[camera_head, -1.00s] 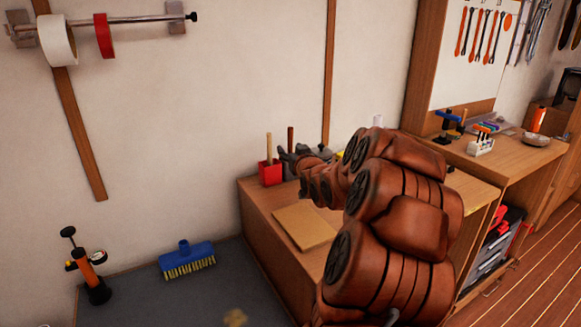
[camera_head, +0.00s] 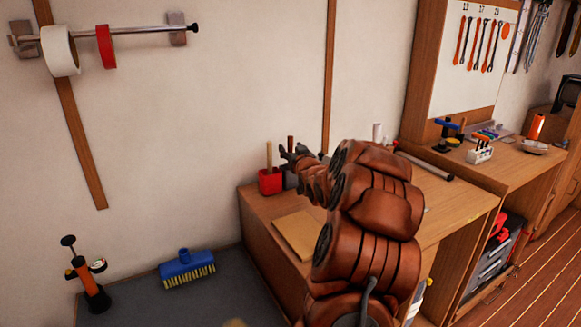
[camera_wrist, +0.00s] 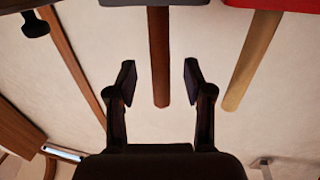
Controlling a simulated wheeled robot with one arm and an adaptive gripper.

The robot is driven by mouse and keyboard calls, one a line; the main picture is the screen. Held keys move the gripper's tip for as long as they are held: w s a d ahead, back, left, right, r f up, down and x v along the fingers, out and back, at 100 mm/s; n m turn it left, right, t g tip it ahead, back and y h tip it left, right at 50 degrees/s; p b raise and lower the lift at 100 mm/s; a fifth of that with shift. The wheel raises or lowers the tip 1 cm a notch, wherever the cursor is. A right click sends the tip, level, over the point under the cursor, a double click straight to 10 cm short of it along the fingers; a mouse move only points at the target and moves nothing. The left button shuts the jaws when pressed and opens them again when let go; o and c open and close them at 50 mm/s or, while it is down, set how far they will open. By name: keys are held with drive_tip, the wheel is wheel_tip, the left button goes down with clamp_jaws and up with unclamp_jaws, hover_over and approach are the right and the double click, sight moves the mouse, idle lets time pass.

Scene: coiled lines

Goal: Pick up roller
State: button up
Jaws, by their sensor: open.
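My gripper (camera_wrist: 160,82) is open, its two fingers on either side of a dark brown handle (camera_wrist: 159,60) in the wrist view. The handle appears to pass between the fingers, with space at both sides; its depth relative to them is hard to judge. It reaches to a grey holder (camera_wrist: 182,2) at the top of that view. In the head view this handle (camera_head: 290,144) stands upright behind my gripper (camera_head: 288,155), at the back of the bench. No roller head shows, so I cannot tell for sure that this is the roller.
A red holder (camera_head: 270,182) with a tan handle (camera_head: 268,154) stands just left of the brown one. A flat tan board (camera_head: 304,236) lies in front. The wall is close behind.

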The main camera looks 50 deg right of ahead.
drive_tip(key=shift+w+d, duration=0.3)
drive_tip(key=shift+w, duration=0.3)
drive_tip(key=shift+c, duration=0.3)
clamp_jaws()
